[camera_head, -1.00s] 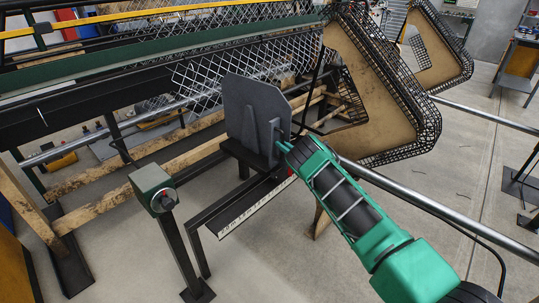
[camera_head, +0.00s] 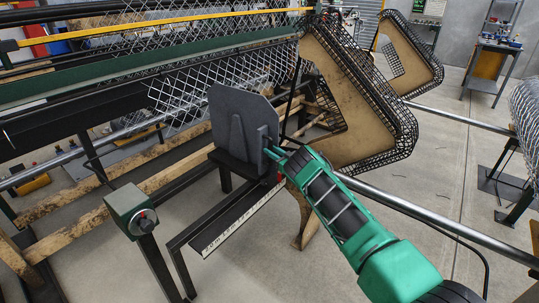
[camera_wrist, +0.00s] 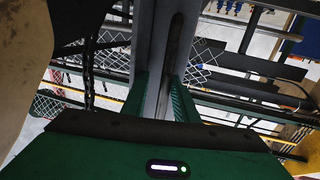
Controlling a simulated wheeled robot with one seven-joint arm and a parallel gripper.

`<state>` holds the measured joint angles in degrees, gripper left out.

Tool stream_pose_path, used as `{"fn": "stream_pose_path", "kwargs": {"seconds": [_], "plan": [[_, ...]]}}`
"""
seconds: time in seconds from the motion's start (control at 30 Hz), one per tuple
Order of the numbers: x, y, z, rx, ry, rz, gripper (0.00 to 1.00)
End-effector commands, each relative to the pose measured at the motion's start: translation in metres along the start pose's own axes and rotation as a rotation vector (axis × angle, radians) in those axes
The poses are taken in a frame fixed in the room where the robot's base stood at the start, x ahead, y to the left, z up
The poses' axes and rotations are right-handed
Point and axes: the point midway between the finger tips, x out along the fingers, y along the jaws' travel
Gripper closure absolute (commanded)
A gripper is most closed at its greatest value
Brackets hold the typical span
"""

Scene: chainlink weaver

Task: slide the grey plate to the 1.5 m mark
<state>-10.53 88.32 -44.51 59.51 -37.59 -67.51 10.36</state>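The grey plate (camera_head: 236,120) stands upright on a black carriage at the far end of a black rail (camera_head: 192,232). A white ruler strip (camera_head: 238,222) runs along the rail's side; its numbers are too small to read. My gripper (camera_head: 274,154) is at the plate's right side, at the grey rib on its face. In the wrist view the green fingers (camera_wrist: 160,98) lie on either side of a grey upright part of the plate (camera_wrist: 146,35) and appear closed on it. The small red spot (camera_head: 280,178) by the carriage is partly hidden by my gripper.
A green box with a dial (camera_head: 131,211) stands on a post left of the rail's near end. A tan guard with black mesh (camera_head: 345,85) rises close behind my gripper. A steel pipe (camera_head: 440,215) passes behind my arm. The rail ahead of the plate looks clear.

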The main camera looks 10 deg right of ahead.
Motion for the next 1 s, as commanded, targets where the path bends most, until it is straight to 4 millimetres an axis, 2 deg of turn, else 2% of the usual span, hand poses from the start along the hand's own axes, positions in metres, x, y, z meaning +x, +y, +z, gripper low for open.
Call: {"fn": "stream_pose_path", "kwargs": {"seconds": [0.47, 0.57, 0.7, 1.0], "plan": [[-0.001, 0.001, -0.004, -0.001, 0.001, 0.002, 0.69], [0.0, 0.002, -0.016, -0.002, 0.003, 0.003, 0.69], [0.001, 0.002, -0.042, -0.002, 0.007, 0.004, 0.69], [0.002, -0.055, -0.075, 0.003, 0.006, -0.002, 0.69]]}}
